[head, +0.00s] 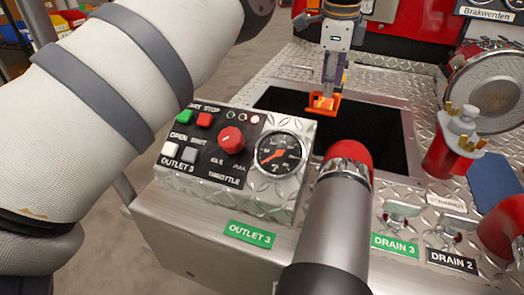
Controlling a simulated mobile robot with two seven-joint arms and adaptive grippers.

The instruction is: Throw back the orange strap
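The orange strap (323,104) shows as a small bright orange piece at the far part of the dark open well in the bumper deck. A strip of orange also shows beside the fingers above it. My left gripper (328,88) points down over the well, with its fingertips at the orange piece and seemingly touching it. The fingers are seen nearly edge-on and overlap, so their gap and any hold on the strap are hidden. My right gripper is out of view.
A control panel (219,150) with buttons, a red knob and a gauge (281,154) stands left of the well. A grey cylinder with a red end (330,215) rises in front. Drain handles (402,212), a red fitting (447,155) and a round strainer (487,85) crowd the right.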

